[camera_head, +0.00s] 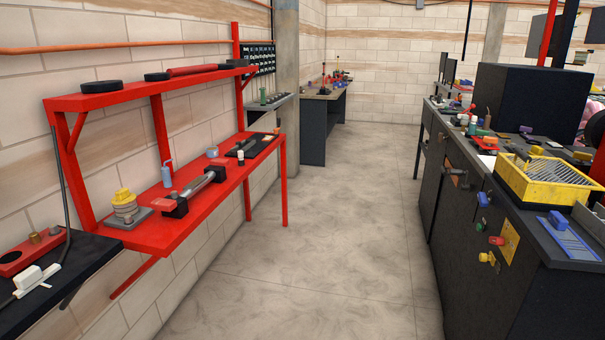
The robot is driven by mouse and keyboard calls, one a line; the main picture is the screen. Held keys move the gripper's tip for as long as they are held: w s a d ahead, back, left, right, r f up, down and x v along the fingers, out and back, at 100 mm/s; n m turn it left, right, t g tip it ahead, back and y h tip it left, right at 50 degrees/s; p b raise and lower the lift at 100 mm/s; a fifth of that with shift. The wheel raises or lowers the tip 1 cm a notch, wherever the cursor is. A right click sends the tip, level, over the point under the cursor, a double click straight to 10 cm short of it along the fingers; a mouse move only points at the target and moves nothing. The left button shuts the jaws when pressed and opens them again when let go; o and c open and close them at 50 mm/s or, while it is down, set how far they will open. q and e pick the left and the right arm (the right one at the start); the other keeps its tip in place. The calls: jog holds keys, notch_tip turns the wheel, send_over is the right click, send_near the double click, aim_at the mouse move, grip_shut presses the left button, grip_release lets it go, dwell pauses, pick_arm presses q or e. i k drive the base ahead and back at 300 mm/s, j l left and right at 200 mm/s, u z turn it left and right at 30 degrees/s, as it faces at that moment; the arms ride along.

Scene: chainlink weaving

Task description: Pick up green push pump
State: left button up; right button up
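No green push pump can be made out for certain. A small green item (472,128) stands among other things on the right-hand workbench, and another small green bottle-like item (263,96) stands on a grey shelf at the back left. Both are too small to tell their tops clearly. A light blue bottle with a bent spout (166,176) stands on the red bench at the left. Neither of my grippers shows in this view.
The red bench (225,185) and its upper shelf line the left wall. A black table (85,250) is at the lower left. The dark workbench (452,210) at the right bears a yellow crate (507,180). The floor (320,230) between them is clear.

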aim_at(263, 103)
jog(key=i, duration=1.75)
jog(key=i+u, duration=0.1)
jog(key=i, duration=0.75)
jog(key=i+l+u, duration=0.15)
jog(key=i, duration=0.7)
jog(key=i+l+u, duration=0.45)
jog(key=i+l, duration=0.25)
jog(key=i, duration=0.15)
jog(key=i+l+u, duration=0.1)
jog(key=l, duration=0.2)
jog(key=i+l+u, duration=0.1)
jog(key=l, duration=0.25)
jog(key=i+l+u, duration=0.1)
jog(key=l, duration=0.2)
jog(key=i+l+u, duration=0.1)
jog(key=l, duration=0.25)
